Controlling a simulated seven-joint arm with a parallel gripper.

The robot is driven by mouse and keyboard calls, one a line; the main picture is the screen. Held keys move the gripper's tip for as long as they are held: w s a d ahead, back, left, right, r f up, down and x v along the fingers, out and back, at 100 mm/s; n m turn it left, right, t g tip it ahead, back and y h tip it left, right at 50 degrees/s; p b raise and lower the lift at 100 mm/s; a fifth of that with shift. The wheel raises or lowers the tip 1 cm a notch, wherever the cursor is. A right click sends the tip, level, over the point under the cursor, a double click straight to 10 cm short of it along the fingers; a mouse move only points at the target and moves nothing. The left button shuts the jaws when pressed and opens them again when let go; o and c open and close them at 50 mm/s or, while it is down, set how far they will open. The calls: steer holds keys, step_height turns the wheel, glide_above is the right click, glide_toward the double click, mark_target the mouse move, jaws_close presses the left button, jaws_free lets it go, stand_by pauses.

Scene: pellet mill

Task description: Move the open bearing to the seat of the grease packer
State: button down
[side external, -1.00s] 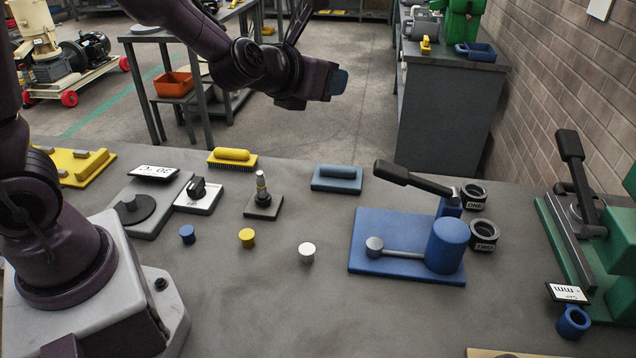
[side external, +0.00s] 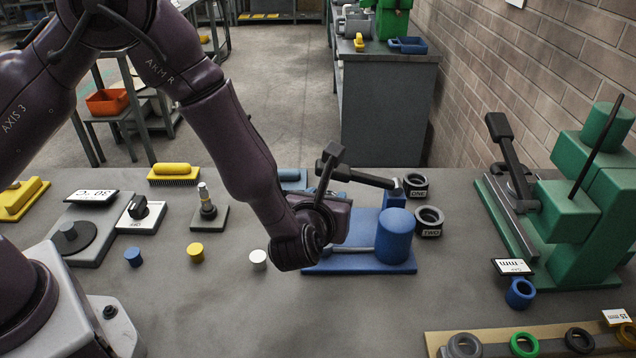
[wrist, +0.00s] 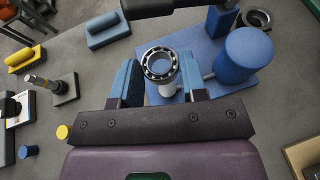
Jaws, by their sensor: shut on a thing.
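The open bearing (wrist: 160,65), a metal ring with its balls showing, is between the blue finger pads of my gripper (wrist: 158,78) in the wrist view. My gripper is shut on it. The grease packer has a blue base (side external: 408,263), a blue cylinder (side external: 393,235) and a dark lever (side external: 355,174). In the side view my wrist covers the packer's left part, and the bearing, seat and fingertips are hidden.
A ring rack (side external: 545,335) lies at front right. Yellow (side external: 196,252) and white (side external: 258,259) knobs stand left.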

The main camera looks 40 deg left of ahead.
steer(key=shift+a+r+n+y, duration=0.3)
steer(key=shift+a+r, duration=0.05)
steer(key=shift+r, duration=0.15)
steer(key=shift+f, duration=3.5)
steer(key=shift+f, duration=0.5)
steer(key=shift+f, duration=0.7)
steer(key=shift+f, duration=0.15)
